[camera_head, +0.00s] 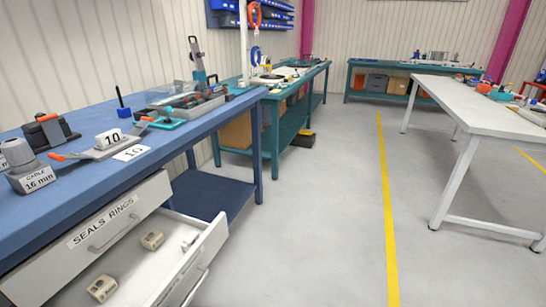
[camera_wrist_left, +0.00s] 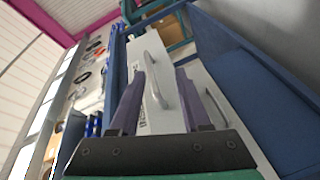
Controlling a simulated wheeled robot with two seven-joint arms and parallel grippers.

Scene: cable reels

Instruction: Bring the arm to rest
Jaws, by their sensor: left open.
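My left gripper (camera_wrist_left: 160,95) shows in the left wrist view with its two dark fingers apart. A pale curved drawer handle (camera_wrist_left: 153,72) appears between the fingers in the picture; I see no clear contact and cannot tell the exact gap. A second handle (camera_wrist_left: 215,108) shows to the right. Neither arm is visible in the head view, and my right gripper is in neither view. In the head view, the drawer labelled SEALS RINGS (camera_head: 78,241) is under the blue bench, and a drawer (camera_head: 196,264) stands open below it.
The open drawer holds beige pieces (camera_head: 152,240). A white table (camera_head: 480,112) stands at the right. The grey floor with a yellow line (camera_head: 385,200) is clear between them.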

